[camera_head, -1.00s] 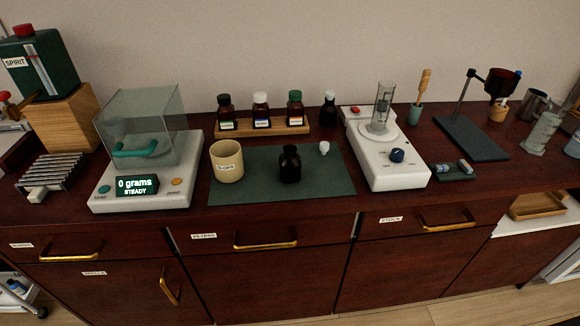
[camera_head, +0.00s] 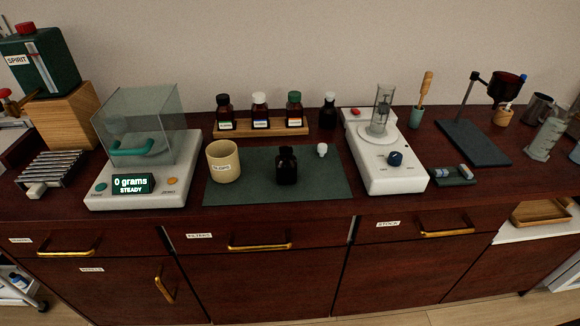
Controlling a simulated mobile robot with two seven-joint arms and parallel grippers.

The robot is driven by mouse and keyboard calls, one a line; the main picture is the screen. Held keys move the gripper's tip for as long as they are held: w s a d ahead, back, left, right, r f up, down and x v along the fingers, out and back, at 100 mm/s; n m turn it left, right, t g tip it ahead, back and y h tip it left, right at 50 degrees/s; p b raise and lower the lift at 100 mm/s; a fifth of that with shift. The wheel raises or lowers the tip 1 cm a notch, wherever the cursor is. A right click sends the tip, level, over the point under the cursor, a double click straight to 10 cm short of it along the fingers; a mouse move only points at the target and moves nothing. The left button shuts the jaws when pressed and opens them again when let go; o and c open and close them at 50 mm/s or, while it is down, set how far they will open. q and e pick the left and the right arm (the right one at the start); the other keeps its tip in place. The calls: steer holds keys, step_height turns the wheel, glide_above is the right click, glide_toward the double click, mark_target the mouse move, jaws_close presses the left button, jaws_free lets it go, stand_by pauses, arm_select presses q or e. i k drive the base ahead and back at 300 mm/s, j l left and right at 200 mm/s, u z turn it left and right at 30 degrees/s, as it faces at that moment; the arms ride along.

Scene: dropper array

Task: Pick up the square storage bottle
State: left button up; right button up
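An open-topped dark bottle (camera_head: 287,166) stands upright on the dark green mat (camera_head: 325,187) at the middle of the counter, with a small white stopper (camera_head: 322,149) to its right. Behind the mat, several dark bottles with labels and coloured caps, among them a white-capped one (camera_head: 260,113), stand on a wooden rack (camera_head: 238,131). Another dark bottle with a pale top (camera_head: 328,111) stands right of the rack. I cannot tell for certain from their shapes which one is the square storage bottle. Neither of my grippers is in view.
A beige cup (camera_head: 224,162) stands on the mat left of the open bottle. A glass-cased balance (camera_head: 143,187) reading 0 grams is further left. A white instrument (camera_head: 394,178) with a glass cylinder stands right of the mat. The mat's front strip is clear.

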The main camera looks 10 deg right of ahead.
mark_target(285, 163)
steer(key=l+u, duration=0.25)
steer(key=l, duration=0.8)
steer(key=k+l+u, duration=0.1)
steer(key=l+u, duration=0.15)
steer(key=l, duration=0.8)
